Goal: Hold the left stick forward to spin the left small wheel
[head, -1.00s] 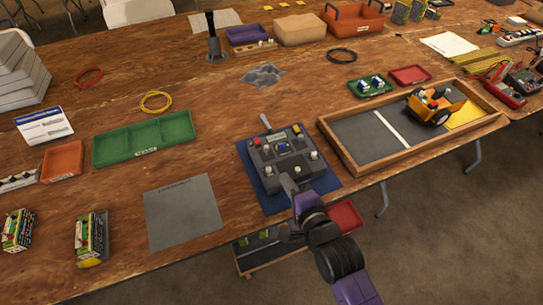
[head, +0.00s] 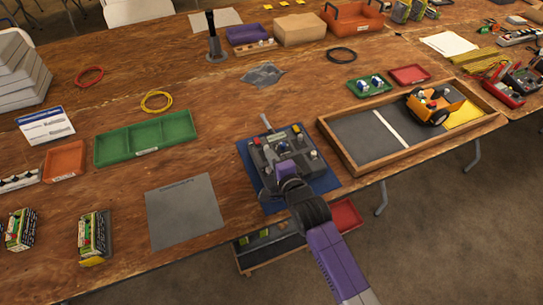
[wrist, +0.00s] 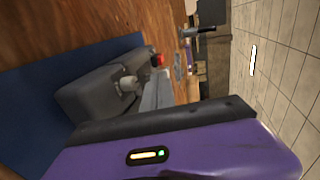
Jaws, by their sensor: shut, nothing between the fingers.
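The dark grey control box (head: 297,136) sits on a blue mat (head: 326,185) at the table's front edge. Its right stick (head: 313,155) stands upright with a pale knob. The left stick is hidden in the head view behind my gripper (head: 272,157), which is shut and empty over the box's left half. The wrist view shows one pale-knobbed stick (wrist: 128,84) close to the gripper; I cannot tell whether they touch. The orange vehicle (head: 442,105) stands in a wooden-framed tray (head: 349,160). One dark wheel shows; the left small wheel cannot be made out.
A grey sheet (head: 186,212) and a green divided tray (head: 146,140) lie left of the box. A small green tray (head: 387,92) and a red tray (head: 409,74) lie behind the wooden frame. A red bin (head: 346,214) shows below the table edge.

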